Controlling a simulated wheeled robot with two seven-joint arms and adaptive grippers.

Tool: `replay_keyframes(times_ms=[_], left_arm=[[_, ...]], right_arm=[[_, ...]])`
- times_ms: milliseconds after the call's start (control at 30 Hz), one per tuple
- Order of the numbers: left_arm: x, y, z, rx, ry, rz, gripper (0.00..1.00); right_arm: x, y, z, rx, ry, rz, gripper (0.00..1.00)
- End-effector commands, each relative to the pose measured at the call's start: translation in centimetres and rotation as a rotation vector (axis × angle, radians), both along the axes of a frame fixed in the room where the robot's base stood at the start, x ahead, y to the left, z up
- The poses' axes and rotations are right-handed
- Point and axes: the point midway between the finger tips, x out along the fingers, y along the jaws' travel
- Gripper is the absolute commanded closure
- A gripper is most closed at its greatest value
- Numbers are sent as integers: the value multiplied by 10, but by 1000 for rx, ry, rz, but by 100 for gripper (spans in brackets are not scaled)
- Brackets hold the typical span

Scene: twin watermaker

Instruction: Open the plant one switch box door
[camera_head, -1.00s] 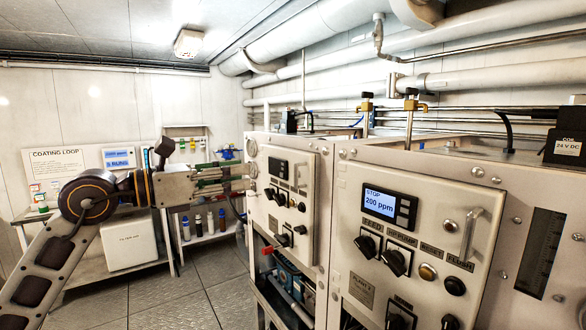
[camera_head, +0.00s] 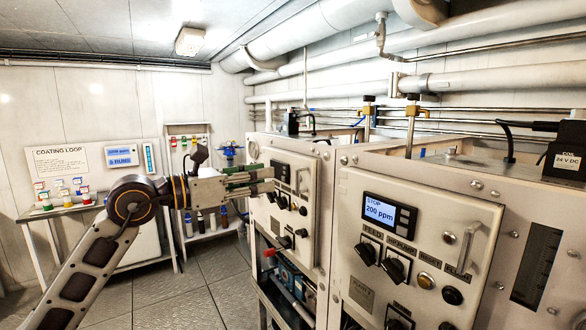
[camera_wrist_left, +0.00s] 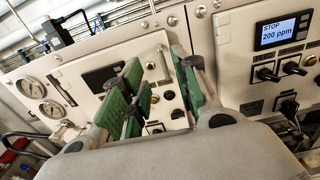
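Two pale switch boxes stand side by side, each with a hinged-looking front panel. The far panel (camera_head: 312,215) carries a small dark display, knobs and a bar handle (camera_head: 303,179); the near panel (camera_head: 350,235) has a lit display reading "STOP 200 ppm" and its own handle (camera_head: 469,249). I cannot surely read their number plates. Both panels look shut. My left gripper (camera_head: 267,180) reaches in front of the far panel. In the left wrist view its green-padded fingers (camera_wrist_left: 160,85) are apart, with the far panel between and beyond them; nothing is held. My right gripper is out of view.
Pipes run along the wall above the boxes. Round gauges (camera_wrist_left: 30,87) sit left of the far panel. Below it are a red-handled valve (camera_head: 269,252) and blue fittings. A coating loop bench stands at the back left; the floor (camera_head: 190,295) there is open.

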Motion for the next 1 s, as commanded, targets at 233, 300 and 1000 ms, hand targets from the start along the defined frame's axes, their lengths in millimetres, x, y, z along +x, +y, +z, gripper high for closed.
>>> replay_keyframes(times_ms=[233, 300, 1000], left_arm=[[13, -20, 2, -1, 2, -3, 70], [16, -25, 2, -1, 2, -1, 70], [49, -74, 1, 0, 0, -1, 70]], right_arm=[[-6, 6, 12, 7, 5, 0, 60], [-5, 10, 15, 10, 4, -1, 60], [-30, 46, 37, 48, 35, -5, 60]])
